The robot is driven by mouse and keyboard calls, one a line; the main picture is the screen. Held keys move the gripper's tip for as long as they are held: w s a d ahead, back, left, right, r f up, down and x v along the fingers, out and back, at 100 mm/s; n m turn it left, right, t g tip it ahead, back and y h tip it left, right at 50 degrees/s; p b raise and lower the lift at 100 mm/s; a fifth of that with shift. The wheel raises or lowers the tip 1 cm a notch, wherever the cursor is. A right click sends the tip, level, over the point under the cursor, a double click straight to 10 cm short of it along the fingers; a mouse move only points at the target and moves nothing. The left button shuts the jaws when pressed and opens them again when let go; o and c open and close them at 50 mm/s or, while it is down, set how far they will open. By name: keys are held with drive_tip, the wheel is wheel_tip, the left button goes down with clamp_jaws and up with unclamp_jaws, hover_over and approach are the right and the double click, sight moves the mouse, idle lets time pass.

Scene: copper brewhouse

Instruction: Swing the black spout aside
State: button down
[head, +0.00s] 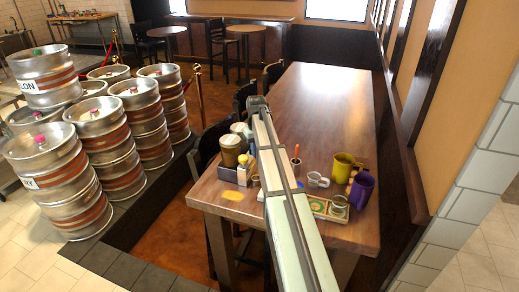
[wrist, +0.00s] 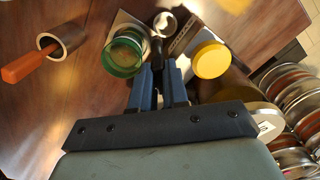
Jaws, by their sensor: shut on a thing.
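In the wrist view, the two blue fingers of my gripper (wrist: 158,70) are close together. A narrow dark piece, which looks like the black spout (wrist: 157,50), shows at and between their tips. A pale ring-shaped opening (wrist: 165,23) lies just beyond it. The fingers hide much of the spout, and what it is fixed to is unclear. In the head view my arm crosses the table and hides both gripper and spout.
A green-rimmed jar (wrist: 123,53) is close left of the fingers; a yellow lid (wrist: 211,60) is close right. A cup (wrist: 63,42) holds an orange-handled tool. The far table (head: 325,95) is clear. Kegs (head: 108,140) stand left.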

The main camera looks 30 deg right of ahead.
drive_tip(key=shift+a+m, duration=0.55)
drive_tip(key=shift+m, duration=0.35)
drive_tip(key=shift+w, duration=0.1)
drive_tip(key=c, duration=1.1)
unclamp_jaws()
